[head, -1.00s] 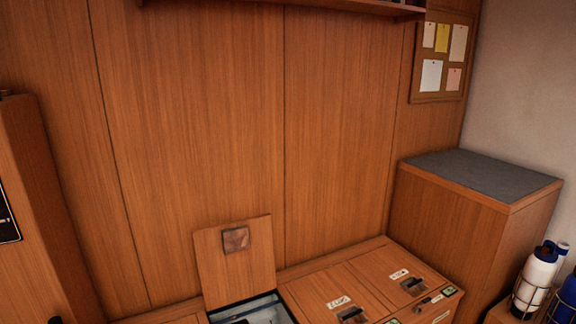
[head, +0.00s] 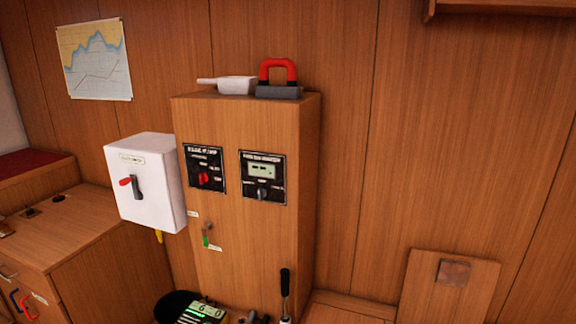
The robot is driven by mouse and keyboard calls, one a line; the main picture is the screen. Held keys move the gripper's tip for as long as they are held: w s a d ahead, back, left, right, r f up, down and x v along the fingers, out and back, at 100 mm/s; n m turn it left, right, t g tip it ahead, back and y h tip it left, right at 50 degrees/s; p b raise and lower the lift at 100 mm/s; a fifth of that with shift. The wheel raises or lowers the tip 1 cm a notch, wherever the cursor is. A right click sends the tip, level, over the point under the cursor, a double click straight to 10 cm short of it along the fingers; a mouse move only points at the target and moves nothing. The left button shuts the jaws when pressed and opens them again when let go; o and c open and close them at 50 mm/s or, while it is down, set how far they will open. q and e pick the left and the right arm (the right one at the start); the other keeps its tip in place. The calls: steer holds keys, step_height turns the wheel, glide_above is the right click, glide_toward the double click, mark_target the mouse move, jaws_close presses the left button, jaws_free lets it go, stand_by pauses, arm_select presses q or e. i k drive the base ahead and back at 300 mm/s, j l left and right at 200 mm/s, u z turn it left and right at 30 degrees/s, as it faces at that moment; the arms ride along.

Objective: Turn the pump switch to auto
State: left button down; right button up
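The wooden cabinet (head: 247,241) stands against the panelled wall in the head view. On its front is a black switch panel (head: 204,156) with a red knob (head: 203,179) and small white lettering around it; it looks like the pump switch. The lettering is too small to read, so I cannot tell which position the knob points to. To its right is a second black panel (head: 279,177) with a pale display and a dark knob (head: 263,193). Neither of my grippers is in view.
A white box (head: 165,190) with a red-tipped lever sticks out left of the cabinet. A red-handled object (head: 278,72) and a white object (head: 237,86) lie on top. A black upright handle (head: 285,283) and a green-lit device (head: 203,311) stand below. A raised lid (head: 450,296) is at right.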

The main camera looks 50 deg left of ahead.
mark_target(203, 178)
steer(key=u, duration=2)
steer(key=i+j, duration=0.2)
steer(key=i+j+z, duration=0.15)
steer(key=j, duration=0.3)
steer(key=i+j, duration=0.2)
steer(key=j, duration=0.15)
steer(key=i+j+z, duration=0.15)
steer(key=i+j, duration=0.2)
steer(key=j, duration=0.35)
steer(key=l+z, duration=0.05)
